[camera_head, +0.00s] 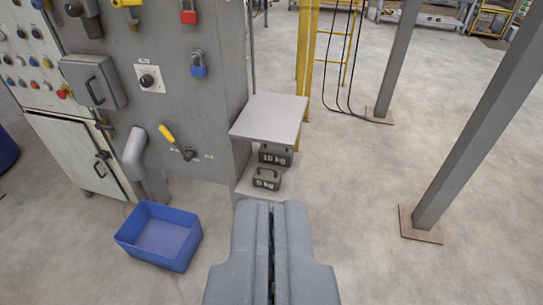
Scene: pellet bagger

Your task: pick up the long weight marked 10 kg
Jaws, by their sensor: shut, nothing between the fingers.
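A dark weight marked 10 kg (272,158) stands on the lower shelf (245,186) of a small grey stand at the side of the machine. The stand's upper plate (270,117) covers its top from view. A smaller dark weight marked 5 kg (266,179), with a handle on top, sits in front of it. My gripper (271,208) is at the bottom middle of the view, in front of the weights and apart from them. Its two grey fingers are shut and empty.
The grey machine cabinet (205,110) with padlocks and a yellow-handled valve (168,135) fills the left. An empty blue bin (160,237) is on the floor. Grey posts (455,140) stand at right, a yellow ladder (338,45) behind.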

